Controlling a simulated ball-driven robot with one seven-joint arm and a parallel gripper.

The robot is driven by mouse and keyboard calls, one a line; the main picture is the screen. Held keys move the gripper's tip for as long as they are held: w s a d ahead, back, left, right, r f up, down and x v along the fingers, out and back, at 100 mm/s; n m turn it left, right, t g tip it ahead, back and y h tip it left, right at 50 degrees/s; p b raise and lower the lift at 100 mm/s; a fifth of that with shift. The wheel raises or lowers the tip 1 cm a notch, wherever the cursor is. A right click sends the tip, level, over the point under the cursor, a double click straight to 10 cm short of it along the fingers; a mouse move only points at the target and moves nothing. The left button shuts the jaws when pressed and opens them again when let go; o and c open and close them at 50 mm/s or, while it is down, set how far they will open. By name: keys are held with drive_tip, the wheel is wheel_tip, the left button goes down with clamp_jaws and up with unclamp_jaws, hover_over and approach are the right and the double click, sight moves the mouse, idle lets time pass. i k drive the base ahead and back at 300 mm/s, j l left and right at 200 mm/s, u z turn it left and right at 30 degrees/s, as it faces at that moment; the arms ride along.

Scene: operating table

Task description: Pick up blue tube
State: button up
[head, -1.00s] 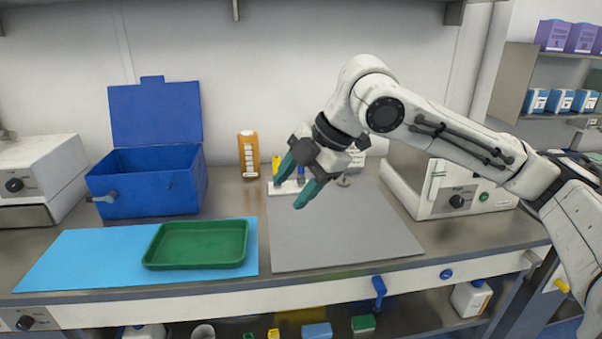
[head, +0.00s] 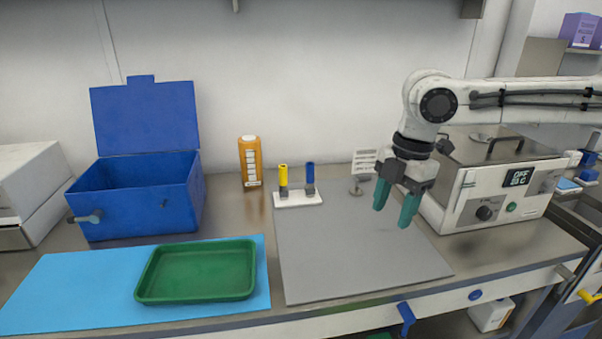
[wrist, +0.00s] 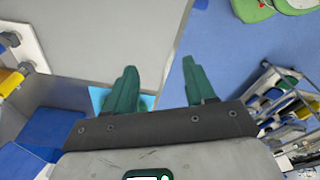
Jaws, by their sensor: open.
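The blue tube (head: 310,174) stands upright in the right side of a small white rack (head: 298,200) at the back of the bench. A yellow tube (head: 283,175) stands beside it in the same rack. My gripper (head: 393,212) has teal fingers, spread apart and empty, pointing down over the right side of the grey mat. It is to the right of the blue tube, clearly apart from it and nearer the front. In the wrist view the fingers of my gripper (wrist: 158,80) are apart with nothing between them. I cannot make out the blue tube there.
A grey mat (head: 345,260) lies bare in front of the rack. An orange bottle (head: 250,162) stands left behind the rack. A white device with a display (head: 500,198) is close right of my gripper. A blue box (head: 140,205) and green tray (head: 195,272) are at left.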

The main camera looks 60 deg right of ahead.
sight(310, 190)
drive_tip(key=i+l, duration=0.9)
drive_tip(key=i, duration=0.05)
